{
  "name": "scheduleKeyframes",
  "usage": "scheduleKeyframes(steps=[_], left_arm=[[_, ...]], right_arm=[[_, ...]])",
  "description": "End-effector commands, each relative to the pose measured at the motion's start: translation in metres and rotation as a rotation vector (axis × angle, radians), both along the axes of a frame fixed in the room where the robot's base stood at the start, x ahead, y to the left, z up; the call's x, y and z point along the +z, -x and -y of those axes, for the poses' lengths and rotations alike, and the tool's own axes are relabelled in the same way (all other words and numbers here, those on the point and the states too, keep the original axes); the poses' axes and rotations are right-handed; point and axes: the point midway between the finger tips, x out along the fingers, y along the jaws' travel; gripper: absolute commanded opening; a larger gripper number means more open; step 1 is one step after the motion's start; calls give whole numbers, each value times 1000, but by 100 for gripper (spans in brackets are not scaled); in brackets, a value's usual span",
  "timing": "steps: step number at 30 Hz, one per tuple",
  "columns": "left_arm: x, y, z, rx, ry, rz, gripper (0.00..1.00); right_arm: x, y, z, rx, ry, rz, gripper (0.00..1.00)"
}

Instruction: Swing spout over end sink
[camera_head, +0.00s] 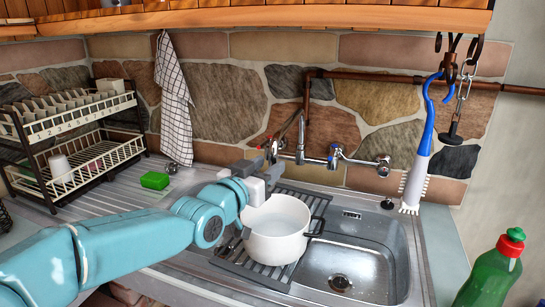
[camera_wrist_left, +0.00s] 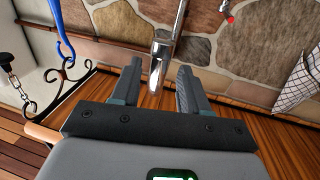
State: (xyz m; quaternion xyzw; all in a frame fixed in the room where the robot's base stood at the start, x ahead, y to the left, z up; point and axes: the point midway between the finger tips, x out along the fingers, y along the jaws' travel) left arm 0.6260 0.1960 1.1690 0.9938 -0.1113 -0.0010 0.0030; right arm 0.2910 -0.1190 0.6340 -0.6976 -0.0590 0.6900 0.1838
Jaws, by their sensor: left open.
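The chrome spout (camera_head: 300,138) rises from the wall tap and seems to arch left toward my left gripper (camera_head: 272,162). In the left wrist view the spout (camera_wrist_left: 162,55) hangs with its end between the two spread fingers of my left gripper (camera_wrist_left: 158,82). The gripper is open; I cannot tell whether either finger touches the spout. The sink basin (camera_head: 345,268) at the right end is empty, with a drain in its floor. The spout's end is partly hidden by my gripper in the head view. My right gripper is not in view.
A white pot (camera_head: 275,235) stands on a dark ribbed rack just below my gripper. A tap handle (camera_head: 383,165) sticks out at the right. A green bottle (camera_head: 490,272) stands front right. A brush (camera_head: 418,175) hangs at the wall. A dish rack (camera_head: 75,140) stands left.

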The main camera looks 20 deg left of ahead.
Motion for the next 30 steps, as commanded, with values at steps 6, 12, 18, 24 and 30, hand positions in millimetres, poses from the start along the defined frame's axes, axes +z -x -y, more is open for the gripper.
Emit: scheduleKeyframes(steps=[6,12,18,24,30], left_arm=[[1,-25,6,0,0,0,45],[0,-29,6,-1,0,0,45],[0,-28,6,0,0,0,22],[0,-28,6,0,0,0,0],[0,-29,7,1,1,1,0]], right_arm=[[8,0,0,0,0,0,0],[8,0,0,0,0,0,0],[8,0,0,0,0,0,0],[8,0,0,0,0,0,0],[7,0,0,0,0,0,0]])
